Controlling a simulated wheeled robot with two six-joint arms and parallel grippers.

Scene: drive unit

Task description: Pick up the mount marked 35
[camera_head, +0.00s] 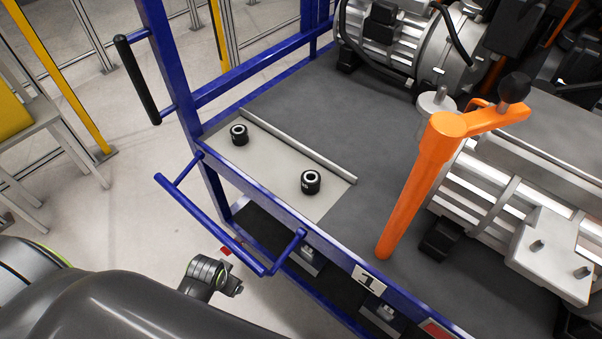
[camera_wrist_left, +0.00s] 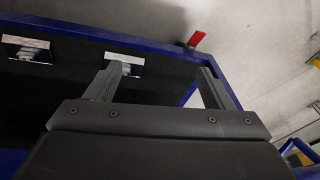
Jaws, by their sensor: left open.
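Two short black cylindrical mounts with pale round tops stand upright on a light grey plate (camera_head: 270,172) on the cart's top. One mount (camera_head: 239,135) is at the far left of the plate, the other mount (camera_head: 310,183) nearer its right end. Both have small pale marks on their sides, too small to read surely, so I cannot tell which is 35. My left gripper (camera_wrist_left: 160,72) is open and empty in the left wrist view, its two fingers apart. In the head view my left arm is low, outside the cart's near side, well below the mounts; its fingers are not clear there. My right gripper is not in view.
A blue cart frame (camera_head: 245,183) with a protruding blue handle (camera_head: 215,225) lies between my left arm and the plate. A raised metal strip (camera_head: 300,147) edges the plate's far side. An orange post (camera_head: 410,195) and motors stand to the right. Metal blocks (camera_head: 305,257) sit on the lower shelf.

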